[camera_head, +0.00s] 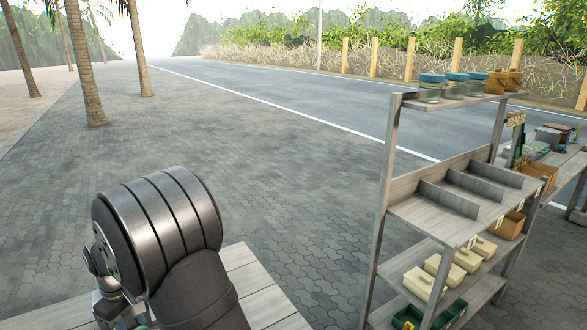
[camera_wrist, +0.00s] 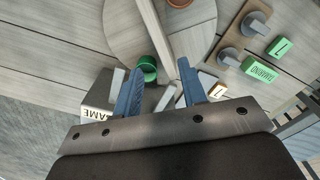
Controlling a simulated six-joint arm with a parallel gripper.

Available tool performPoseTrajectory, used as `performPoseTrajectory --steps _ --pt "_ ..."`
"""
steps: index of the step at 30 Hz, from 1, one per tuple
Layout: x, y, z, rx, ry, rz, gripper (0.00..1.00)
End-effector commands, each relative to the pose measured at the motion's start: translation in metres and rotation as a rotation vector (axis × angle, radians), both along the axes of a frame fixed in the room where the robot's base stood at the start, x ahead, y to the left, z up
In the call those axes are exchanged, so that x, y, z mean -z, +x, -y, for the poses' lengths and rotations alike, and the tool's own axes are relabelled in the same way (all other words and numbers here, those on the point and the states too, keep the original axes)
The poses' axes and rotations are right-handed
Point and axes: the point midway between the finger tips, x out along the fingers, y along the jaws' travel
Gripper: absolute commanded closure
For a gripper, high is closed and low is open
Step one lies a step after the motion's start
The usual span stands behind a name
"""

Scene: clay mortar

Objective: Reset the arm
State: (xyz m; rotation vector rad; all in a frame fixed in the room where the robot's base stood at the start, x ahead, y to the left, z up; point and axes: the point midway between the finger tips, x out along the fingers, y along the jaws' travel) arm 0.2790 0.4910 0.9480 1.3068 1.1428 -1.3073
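In the wrist view my gripper (camera_wrist: 160,67) shows two blue fingers standing well apart, with a clear gap between them. A small green cylinder (camera_wrist: 148,70) appears beyond the fingertips, close to the left one. I cannot tell its distance from the finger, but nothing spans the gap. In the head view my dark arm link (camera_head: 160,230) fills the lower left, and the gripper does not show.
A shelf rack (camera_head: 460,225) stands right.

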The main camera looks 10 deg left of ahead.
Motion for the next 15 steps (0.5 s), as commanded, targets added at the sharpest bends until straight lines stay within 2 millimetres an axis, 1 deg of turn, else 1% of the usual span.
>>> performPoseTrajectory --steps 1,8,9,15 --pt "-0.012 0.001 -0.001 0.000 0.005 0.003 0.62" --pt "-0.058 0.000 -0.001 0.000 0.004 0.002 0.62" --pt "-0.045 0.000 0.000 0.030 -0.005 -0.003 0.62" --pt "-0.003 0.002 -0.004 0.182 -0.005 -0.002 0.62"
